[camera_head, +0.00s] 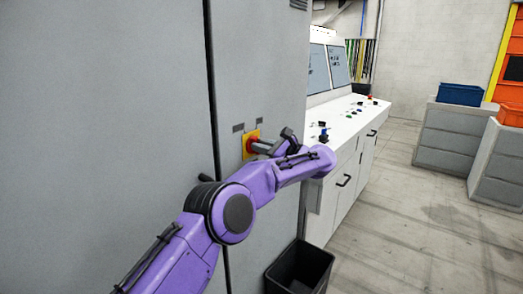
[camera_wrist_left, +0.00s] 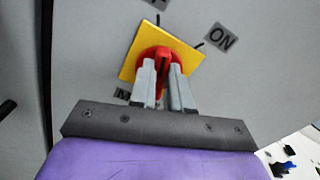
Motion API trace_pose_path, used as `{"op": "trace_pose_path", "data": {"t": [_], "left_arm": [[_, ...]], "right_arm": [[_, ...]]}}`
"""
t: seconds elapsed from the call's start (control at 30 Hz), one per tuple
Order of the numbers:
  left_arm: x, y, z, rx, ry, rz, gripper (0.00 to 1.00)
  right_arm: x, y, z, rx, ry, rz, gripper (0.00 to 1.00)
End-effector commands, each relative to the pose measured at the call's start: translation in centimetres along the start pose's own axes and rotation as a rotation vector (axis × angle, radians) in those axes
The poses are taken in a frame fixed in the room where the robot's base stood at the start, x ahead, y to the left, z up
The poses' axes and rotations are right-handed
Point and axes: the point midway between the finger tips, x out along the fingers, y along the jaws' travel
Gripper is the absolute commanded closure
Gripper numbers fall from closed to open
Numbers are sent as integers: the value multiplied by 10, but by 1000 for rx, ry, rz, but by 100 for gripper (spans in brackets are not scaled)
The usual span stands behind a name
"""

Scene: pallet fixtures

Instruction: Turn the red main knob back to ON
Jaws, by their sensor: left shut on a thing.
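The red main knob (camera_wrist_left: 160,53) sits on a yellow plate (camera_wrist_left: 165,27) on the grey cabinet door. In the head view the red knob (camera_head: 252,142) is partly hidden by my left gripper (camera_head: 261,147). In the left wrist view my left gripper (camera_wrist_left: 163,75) has its two grey fingers shut around the knob's handle. An ON label (camera_wrist_left: 221,38) is to the upper right of the plate. Another label is cut off at the top edge, and one below is mostly covered by the fingers. The knob's exact angle is hard to tell. My right gripper is not in view.
A white control desk (camera_head: 347,120) with screens stands right of the cabinet (camera_head: 150,80). A black bin (camera_head: 299,268) is on the floor below my arm. Grey cabinets with a blue crate (camera_head: 461,94) stand at the right. The floor between is clear.

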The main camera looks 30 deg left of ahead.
Motion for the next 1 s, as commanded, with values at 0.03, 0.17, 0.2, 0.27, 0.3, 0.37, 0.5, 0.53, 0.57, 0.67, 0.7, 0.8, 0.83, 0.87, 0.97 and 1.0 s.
{"op": "trace_pose_path", "data": {"t": [0.03,0.17,0.2,0.27,0.3,0.37,0.5,0.53,0.57,0.67,0.7,0.8,0.83,0.87,0.97,1.0], "left_arm": [[0,0,-3,37,-1,-1,100],[0,-1,-2,159,-2,-1,100],[0,-2,-1,197,-1,-1,100],[0,-2,-1,255,-1,-1,100],[0,-3,-1,292,-1,0,100],[0,-3,0,349,-1,0,100],[0,-4,0,479,-1,0,100],[0,-5,0,505,-1,0,100],[0,-5,0,532,-1,0,100],[0,-6,0,611,-1,-1,100],[0,-6,0,640,-1,-1,100],[0,-7,0,706,-1,-1,100],[0,-7,0,724,-1,-1,100],[0,-7,0,740,-1,-1,100],[0,-7,-1,787,-1,-1,100],[0,-7,-1,802,-1,-1,100]], "right_arm": [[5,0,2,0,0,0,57],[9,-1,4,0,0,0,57],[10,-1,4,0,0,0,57],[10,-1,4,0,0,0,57],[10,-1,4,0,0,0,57],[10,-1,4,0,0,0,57],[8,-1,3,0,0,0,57],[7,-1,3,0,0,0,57],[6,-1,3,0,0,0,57],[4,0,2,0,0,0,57],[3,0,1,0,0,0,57],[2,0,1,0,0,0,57],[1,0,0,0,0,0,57],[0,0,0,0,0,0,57],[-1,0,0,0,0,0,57],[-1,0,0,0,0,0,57]]}}
